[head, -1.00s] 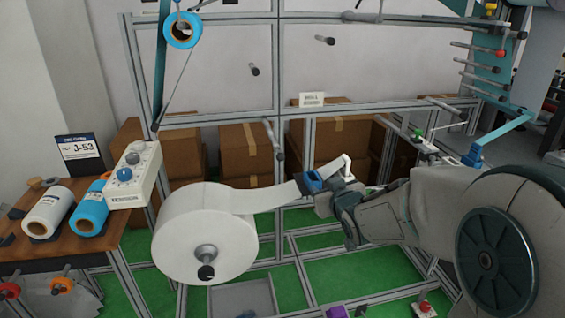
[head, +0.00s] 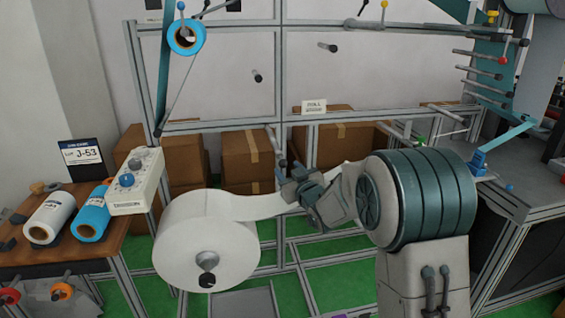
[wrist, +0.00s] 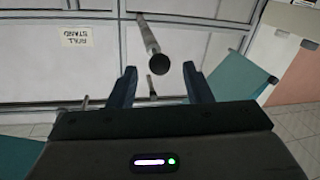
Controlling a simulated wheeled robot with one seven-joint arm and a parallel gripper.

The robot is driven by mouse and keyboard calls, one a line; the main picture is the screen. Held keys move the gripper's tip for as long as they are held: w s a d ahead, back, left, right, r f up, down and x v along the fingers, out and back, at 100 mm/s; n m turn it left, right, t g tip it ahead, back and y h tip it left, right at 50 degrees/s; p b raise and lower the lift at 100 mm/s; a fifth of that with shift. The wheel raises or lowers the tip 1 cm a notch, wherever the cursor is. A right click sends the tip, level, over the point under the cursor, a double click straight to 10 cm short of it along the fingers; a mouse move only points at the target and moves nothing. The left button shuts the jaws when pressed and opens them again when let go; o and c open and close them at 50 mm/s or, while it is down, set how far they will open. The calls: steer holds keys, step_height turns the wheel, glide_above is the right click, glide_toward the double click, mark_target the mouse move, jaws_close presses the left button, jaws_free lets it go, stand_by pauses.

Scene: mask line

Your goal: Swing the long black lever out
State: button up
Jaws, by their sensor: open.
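A long grey rod with a black end, likely the lever, hangs from the frame. Its dark lower part (head: 281,150) shows just above my gripper (head: 287,173) in the head view. In the wrist view my gripper (wrist: 158,75) is open, with one finger on each side. A grey rod with a black end (wrist: 153,45) lies beyond the fingertips, in line with the gap. I see no contact. I cannot tell for sure that this rod is the lever. The gripper's wrist hides part of the web behind it.
A large white roll (head: 206,240) stands left of my gripper, its white web running behind the gripper. A switch box (head: 137,182) and a wooden table (head: 120,250) are farther left. A rod stub (wrist: 155,88) and a sign (wrist: 76,37) show in the wrist view. Cardboard boxes (head: 248,152) stand behind the frame.

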mark_target(285, 166)
steer(key=shift+p+x, duration=0.3)
steer(key=shift+x, duration=2.05)
jaws_close()
